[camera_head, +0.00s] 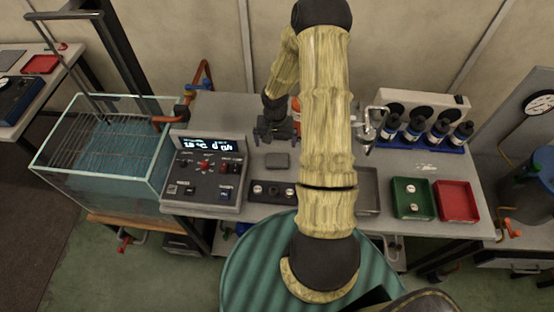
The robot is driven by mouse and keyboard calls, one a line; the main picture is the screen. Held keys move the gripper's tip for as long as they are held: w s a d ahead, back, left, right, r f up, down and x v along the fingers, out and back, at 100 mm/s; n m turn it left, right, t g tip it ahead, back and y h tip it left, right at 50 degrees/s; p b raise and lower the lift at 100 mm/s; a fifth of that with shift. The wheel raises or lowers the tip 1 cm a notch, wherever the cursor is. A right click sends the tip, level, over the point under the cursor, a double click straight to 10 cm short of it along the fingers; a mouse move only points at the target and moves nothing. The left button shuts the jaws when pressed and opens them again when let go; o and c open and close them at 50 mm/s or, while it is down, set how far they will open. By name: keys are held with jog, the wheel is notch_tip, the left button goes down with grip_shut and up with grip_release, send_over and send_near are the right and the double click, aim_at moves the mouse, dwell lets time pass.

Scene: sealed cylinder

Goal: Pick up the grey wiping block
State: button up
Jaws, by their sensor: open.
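A small dark grey block (277,160), which looks like the wiping block, lies flat on the grey bench (225,112), just right of the control box. My gripper (277,138) is open and empty, pointing down a little behind the block in the picture. A small gap shows between the gripper and the block. Exact height of the gripper above the bench is hard to tell. The block is fully visible, while my arm covers the bench to its right.
The control box (205,175) with a lit display stands left, beside a glass water tank (103,155). A dark strip with knobs (272,191) lies in front of the block. Green (411,198) and red (457,201) trays and a blue bottle rack (430,142) stand right.

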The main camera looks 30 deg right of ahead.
send_over(277, 157)
jog(key=f, duration=0.4)
jog(key=shift+w+a+p, duration=0.1)
jog(key=shift+a+p, duration=0.15)
jog(key=shift+p, duration=0.1)
jog(key=shift+d+f+p, duration=0.15)
jog(key=shift+f+p, duration=0.4)
jog(key=shift+f, duration=0.4)
jog(key=shift+d+f+p, duration=0.1)
jog(key=shift+f+p, duration=0.45)
jog(key=shift+f, duration=1.15)
jog(key=c, duration=1)
